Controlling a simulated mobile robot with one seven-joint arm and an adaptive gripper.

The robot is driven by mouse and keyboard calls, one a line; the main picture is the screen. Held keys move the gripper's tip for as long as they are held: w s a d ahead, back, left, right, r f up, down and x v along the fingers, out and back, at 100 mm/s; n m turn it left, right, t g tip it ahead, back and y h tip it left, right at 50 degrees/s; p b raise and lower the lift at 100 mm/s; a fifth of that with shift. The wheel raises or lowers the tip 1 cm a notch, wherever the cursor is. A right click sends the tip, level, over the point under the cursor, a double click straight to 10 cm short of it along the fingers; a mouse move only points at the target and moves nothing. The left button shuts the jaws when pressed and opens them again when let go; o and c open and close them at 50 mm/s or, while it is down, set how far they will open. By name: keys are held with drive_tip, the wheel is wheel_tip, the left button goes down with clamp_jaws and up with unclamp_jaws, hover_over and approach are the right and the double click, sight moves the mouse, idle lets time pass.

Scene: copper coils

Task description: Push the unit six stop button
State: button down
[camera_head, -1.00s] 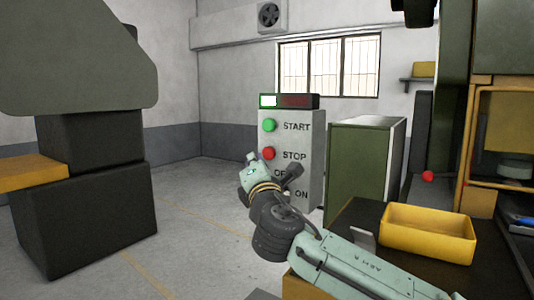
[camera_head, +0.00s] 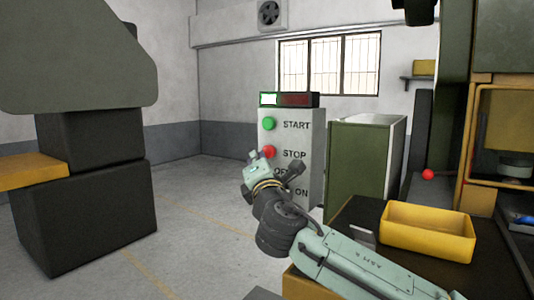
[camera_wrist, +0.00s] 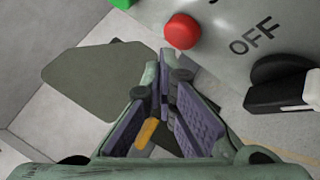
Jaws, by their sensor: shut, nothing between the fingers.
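The control box (camera_head: 306,138) carries a green START button (camera_head: 269,123), a red STOP button (camera_head: 269,151) and an OFF/ON switch (camera_head: 294,169). My gripper (camera_head: 252,155) is shut and empty, just left of and slightly below the red STOP button in the head view. In the wrist view the shut fingertips (camera_wrist: 164,58) point up the picture, and the red button (camera_wrist: 182,31) lies just beyond them to the upper right. I see no clear contact. The OFF lettering and the black switch (camera_wrist: 282,84) show to its right. No unit number can be read.
A lit white and dark red display (camera_head: 289,100) tops the box. A green cabinet (camera_head: 358,160) stands to its right. A yellow bin (camera_head: 428,232) sits on a dark table at the front right. A large dark machine (camera_head: 80,180) stands at left, with open floor between.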

drive_tip(key=shift+w+d, duration=0.1)
idle(0.6)
drive_tip(key=shift+w+d, duration=0.2)
drive_tip(key=shift+w, duration=0.05)
drive_tip(key=shift+w+d, duration=0.3)
drive_tip(key=shift+w, duration=0.15)
idle(0.7)
idle(0.3)
drive_tip(key=shift+s+a, duration=0.5)
drive_tip(key=shift+s, duration=0.3)
drive_tip(key=shift+s+a+b, duration=0.15)
drive_tip(key=shift+s+a, duration=0.65)
drive_tip(key=shift+s, duration=0.25)
drive_tip(key=shift+s+a+b, duration=0.15)
drive_tip(key=shift+s+a, duration=0.6)
drive_tip(key=shift+s, duration=0.25)
